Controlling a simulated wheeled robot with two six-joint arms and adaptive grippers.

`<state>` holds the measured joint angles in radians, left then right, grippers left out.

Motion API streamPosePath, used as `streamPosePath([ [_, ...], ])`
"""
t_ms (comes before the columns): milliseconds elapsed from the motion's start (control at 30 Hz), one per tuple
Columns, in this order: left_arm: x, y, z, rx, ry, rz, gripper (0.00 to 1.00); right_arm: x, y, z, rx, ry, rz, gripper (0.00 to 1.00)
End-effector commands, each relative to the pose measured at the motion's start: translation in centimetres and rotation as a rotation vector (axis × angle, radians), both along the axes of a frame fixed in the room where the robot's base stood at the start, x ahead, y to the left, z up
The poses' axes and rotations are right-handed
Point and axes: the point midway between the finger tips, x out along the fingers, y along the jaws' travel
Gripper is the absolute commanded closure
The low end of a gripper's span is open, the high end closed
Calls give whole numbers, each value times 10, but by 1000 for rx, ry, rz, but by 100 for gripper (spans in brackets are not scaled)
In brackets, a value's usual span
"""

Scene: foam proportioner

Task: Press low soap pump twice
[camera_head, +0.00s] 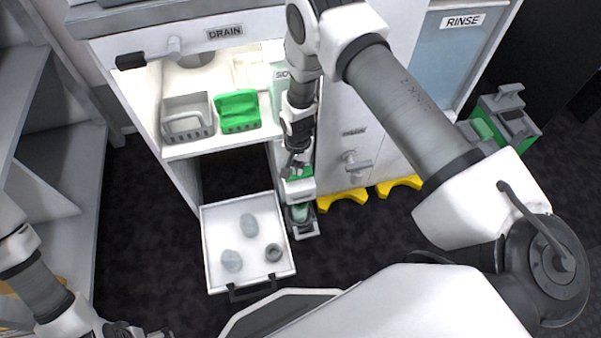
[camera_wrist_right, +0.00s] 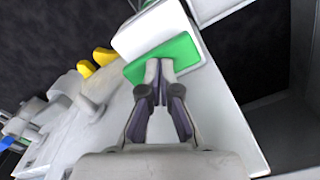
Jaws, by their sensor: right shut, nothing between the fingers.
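The low soap pump (camera_head: 300,187) is a white block with a green face, low at the front of the cabinet. My right gripper (camera_head: 292,168) points down just above it, fingers together and empty. In the right wrist view the closed fingertips (camera_wrist_right: 160,66) overlap the green face (camera_wrist_right: 185,55), with the white block (camera_wrist_right: 155,30) beyond. I cannot tell whether they touch it. My left gripper (camera_head: 125,331) is only partly in view at the bottom left edge, far from the pump. Its fingers do not show clearly.
A small grey holder with green contents (camera_head: 302,214) sits below the pump. A white open drawer (camera_head: 222,278) with several small items is to its left. Yellow feet (camera_head: 343,200) lie to the right.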

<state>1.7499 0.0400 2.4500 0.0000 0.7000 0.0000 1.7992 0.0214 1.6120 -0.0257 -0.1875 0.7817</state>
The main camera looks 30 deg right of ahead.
Motion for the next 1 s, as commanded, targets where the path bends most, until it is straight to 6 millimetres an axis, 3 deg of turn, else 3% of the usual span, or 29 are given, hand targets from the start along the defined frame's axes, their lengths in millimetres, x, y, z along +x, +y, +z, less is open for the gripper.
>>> streamPosePath([
  [267,0,0,-7,0,0,0,0,0,0,-12,0,-1,0,100],
  [500,0,0,-6,0,0,0,0,0,0,-11,0,-1,0,100],
  [1000,0,0,25,0,0,0,0,0,0,24,0,-1,0,100],
])
